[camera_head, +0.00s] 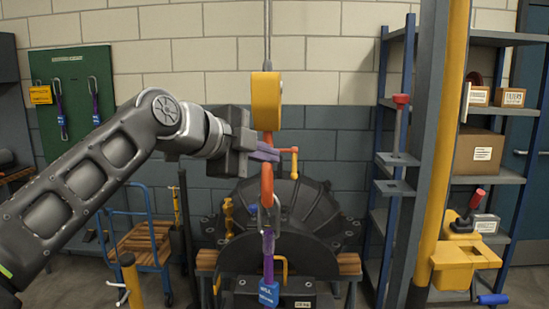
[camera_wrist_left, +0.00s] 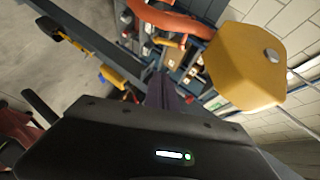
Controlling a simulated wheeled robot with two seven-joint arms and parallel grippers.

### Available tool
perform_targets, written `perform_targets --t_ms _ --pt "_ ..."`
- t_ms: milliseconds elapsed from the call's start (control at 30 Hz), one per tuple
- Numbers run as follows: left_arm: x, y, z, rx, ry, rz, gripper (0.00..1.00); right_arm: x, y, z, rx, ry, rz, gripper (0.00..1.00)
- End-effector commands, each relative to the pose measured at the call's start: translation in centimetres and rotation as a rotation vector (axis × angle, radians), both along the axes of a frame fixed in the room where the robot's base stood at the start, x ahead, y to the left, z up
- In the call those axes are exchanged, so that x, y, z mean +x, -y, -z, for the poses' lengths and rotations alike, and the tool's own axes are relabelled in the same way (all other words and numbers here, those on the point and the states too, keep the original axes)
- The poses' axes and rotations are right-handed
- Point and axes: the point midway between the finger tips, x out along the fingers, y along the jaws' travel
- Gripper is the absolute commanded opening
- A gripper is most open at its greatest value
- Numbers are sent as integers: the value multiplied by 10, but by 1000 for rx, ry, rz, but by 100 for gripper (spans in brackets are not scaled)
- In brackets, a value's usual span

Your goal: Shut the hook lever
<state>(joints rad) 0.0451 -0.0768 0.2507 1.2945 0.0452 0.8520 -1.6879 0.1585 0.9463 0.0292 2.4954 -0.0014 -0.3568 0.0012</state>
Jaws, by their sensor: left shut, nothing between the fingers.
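A yellow hook block (camera_head: 266,98) hangs from a cable, with an orange hook (camera_head: 266,186) below it. The hook lever (camera_head: 294,164) is a small orange-yellow arm at the hook's right side, its end pointing down. My left gripper (camera_head: 268,152) is shut and empty at the top of the hook, just left of the lever; I cannot tell if it touches. A metal ring and purple sling (camera_head: 268,247) hang at the hook. The left wrist view shows the block (camera_wrist_left: 245,65), the hook (camera_wrist_left: 165,20) and my dark fingers (camera_wrist_left: 163,95). My right gripper is not in view.
A large dark casing (camera_head: 315,215) stands behind and below the hook. A yellow post (camera_head: 445,130) and a shelf rack (camera_head: 500,180) are at the right. A blue cart (camera_head: 145,243) and a green board (camera_head: 78,95) are at the left.

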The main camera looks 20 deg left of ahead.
Motion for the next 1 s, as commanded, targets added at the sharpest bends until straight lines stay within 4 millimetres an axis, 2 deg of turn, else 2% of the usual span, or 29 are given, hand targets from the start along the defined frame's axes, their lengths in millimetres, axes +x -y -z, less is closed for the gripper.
perform_targets --t_ms 167,500,600,800,1000 --pt "21 9 8 1 -4 2 0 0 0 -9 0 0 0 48" --pt "79 34 34 -1 -4 2 0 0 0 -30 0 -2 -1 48" --pt "92 25 41 -2 -3 -2 0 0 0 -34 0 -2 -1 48" --pt "107 17 51 -1 -1 0 0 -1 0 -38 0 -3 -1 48" --pt "109 16 53 1 0 0 0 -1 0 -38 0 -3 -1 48"
